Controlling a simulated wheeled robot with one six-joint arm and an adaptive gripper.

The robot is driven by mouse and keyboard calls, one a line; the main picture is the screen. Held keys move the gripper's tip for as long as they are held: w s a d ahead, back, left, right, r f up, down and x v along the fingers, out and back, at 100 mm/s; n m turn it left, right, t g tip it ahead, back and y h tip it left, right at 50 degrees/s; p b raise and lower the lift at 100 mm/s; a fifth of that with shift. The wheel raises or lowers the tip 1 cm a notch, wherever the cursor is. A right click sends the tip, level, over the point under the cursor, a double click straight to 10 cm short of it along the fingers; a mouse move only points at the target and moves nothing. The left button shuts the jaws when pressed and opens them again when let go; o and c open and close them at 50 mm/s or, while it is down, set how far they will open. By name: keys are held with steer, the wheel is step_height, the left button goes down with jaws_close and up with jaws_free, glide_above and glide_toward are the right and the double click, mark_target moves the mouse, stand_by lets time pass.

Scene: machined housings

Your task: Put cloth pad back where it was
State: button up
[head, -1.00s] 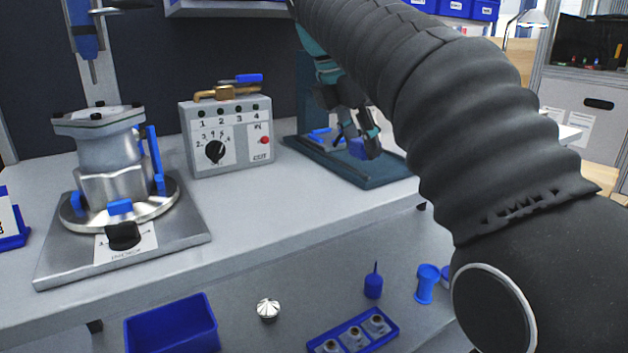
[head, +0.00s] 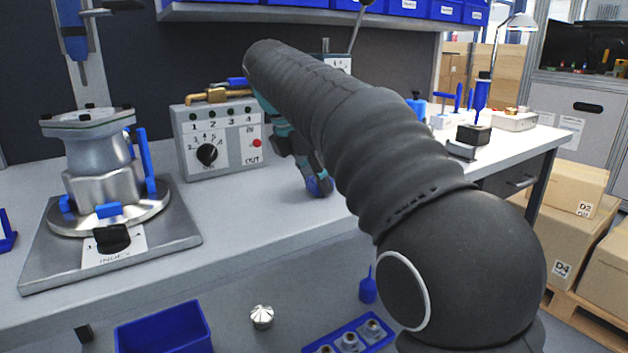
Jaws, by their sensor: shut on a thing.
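My gripper (head: 314,175) hangs low over the bench top, right of the grey switch box, and is partly hidden by my arm. It is shut on a small blue thing, which looks like the cloth pad (head: 321,187), at its fingertips. I cannot tell whether the pad touches the bench.
The grey bench (head: 235,205) is clear in front of the switch box (head: 221,143). A metal housing (head: 97,170) stands on a fixture plate at left. Below are a blue bin (head: 165,330), a silver cone-shaped part (head: 262,316) and a blue tray (head: 335,345) of parts.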

steer(key=o, duration=1.2)
steer(key=shift+f, duration=0.1)
steer(key=p+v, duration=0.1)
steer(key=v, duration=0.6)
steer(key=shift+r, duration=0.4)
steer(key=s+d+m, duration=0.1)
steer(key=d+m, duration=0.1)
steer(key=s+d+f+m, duration=0.1)
steer(key=s+d, duration=0.1)
steer(key=d, duration=0.1)
steer(key=s+d+m+y, duration=0.1)
steer(key=d+m, duration=0.1)
steer(key=d, duration=0.1)
steer(key=shift+s+d+f+m, duration=0.1)
steer(key=shift+s+f+m, duration=0.2)
steer(key=shift+f, duration=0.05)
steer(key=s+d+f+m+t+y, duration=0.1)
steer(key=s+d+f+m, duration=0.4)
steer(key=s+f+m, duration=0.4)
steer(key=s+d+f+m+t+y, duration=0.1)
steer(key=s+d+f+m+t, duration=0.1)
steer(key=s+d+f+m, duration=0.4)
steer(key=s+f+m, duration=0.4)
steer(key=s+f, duration=0.2)
steer(key=f, duration=0.1)
steer(key=shift+s+f+y, duration=0.25)
steer(key=shift+s+y, duration=0.05)
steer(key=shift+y, duration=0.1)
